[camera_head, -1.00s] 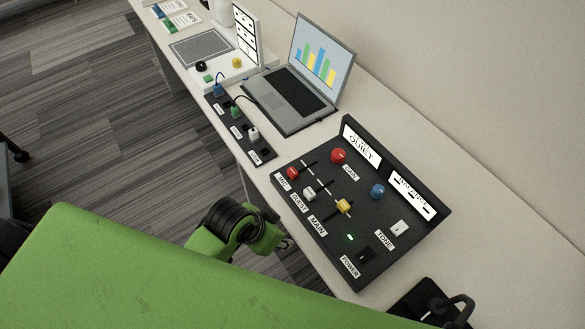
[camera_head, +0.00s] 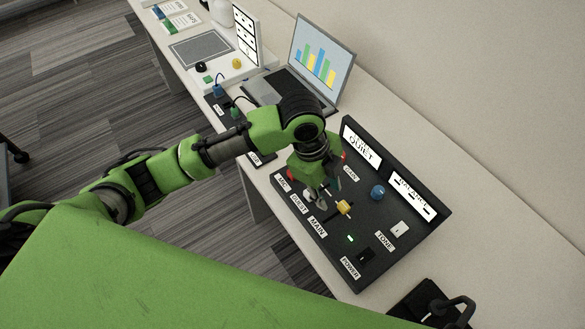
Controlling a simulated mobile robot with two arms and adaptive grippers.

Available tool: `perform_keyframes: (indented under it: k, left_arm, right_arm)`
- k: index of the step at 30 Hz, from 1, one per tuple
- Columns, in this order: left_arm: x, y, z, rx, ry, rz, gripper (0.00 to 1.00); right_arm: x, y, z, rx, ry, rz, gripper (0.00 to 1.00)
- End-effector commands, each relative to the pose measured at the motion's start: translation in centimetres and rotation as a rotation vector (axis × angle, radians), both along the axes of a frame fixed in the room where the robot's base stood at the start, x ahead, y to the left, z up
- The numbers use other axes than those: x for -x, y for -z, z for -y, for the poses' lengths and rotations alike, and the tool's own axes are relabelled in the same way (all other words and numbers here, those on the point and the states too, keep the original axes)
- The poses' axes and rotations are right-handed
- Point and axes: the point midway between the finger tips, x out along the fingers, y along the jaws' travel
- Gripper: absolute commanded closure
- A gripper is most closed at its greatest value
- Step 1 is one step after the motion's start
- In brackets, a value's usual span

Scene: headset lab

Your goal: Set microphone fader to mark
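The black mixer panel (camera_head: 325,258) lies on the table with faders labelled MIC, GUEST and MAIN. The red MIC fader cap (camera_head: 290,173) shows only in part at the edge of my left gripper (camera_head: 328,194). This gripper points down over the fader area, with its fingers apart and nothing seen between them. The white GUEST cap (camera_head: 308,195) is just left of the fingers, and the yellow MAIN cap (camera_head: 344,208) is just below them to the right. The MIC slot and its mark are hidden behind the gripper. My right gripper is not in view.
On the panel are a blue knob (camera_head: 377,192), a mostly hidden red knob, a white TONE switch (camera_head: 400,229) and a black POWER switch (camera_head: 366,255). A laptop (camera_head: 322,62) stands behind my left arm. A headset (camera_head: 450,306) lies at lower right.

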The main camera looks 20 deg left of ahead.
Motion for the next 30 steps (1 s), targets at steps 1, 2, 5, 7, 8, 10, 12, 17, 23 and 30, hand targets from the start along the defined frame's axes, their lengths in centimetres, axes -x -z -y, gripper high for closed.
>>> perform_keyframes:
  k: [1, 2, 5, 7, 8, 10, 12, 17, 23, 30]
  left_arm:
    - [-1.3, -0.8, -1.2, -0.041, 0.045, 0.011, 0.68]
    - [-1.7, -1.1, -1.8, -0.062, 0.075, 0.011, 0.68]
    - [-3.4, -2.5, -4.0, -0.132, 0.161, 0.005, 0.68]
    - [-4.4, -3.6, -5.7, -0.173, 0.206, -0.003, 0.68]
    - [-4.8, -4.1, -6.3, -0.188, 0.222, -0.006, 0.68]
    - [-5.6, -5.2, -7.7, -0.215, 0.252, -0.014, 0.68]
    - [-6.3, -6.1, -8.8, -0.236, 0.274, -0.022, 0.68]
    - [-7.0, -7.4, -10.4, -0.26, 0.3, -0.034, 0.68]
    - [-7.0, -6.3, -10.7, -0.265, 0.307, -0.041, 0.68]
    - [-7.0, -1.6, -10.7, -0.264, 0.305, -0.041, 0.68]
  right_arm:
    - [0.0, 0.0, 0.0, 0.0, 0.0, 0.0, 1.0]
    - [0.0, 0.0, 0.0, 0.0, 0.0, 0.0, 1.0]
    - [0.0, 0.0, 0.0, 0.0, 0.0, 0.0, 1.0]
    - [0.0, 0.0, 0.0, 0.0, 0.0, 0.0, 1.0]
    - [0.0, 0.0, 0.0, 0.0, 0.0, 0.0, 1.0]
    - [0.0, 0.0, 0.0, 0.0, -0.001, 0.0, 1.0]
    - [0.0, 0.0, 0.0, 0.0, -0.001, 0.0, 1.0]
    - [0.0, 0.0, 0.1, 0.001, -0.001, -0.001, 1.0]
    - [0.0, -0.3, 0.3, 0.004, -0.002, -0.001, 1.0]
    - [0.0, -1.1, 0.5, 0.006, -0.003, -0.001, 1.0]
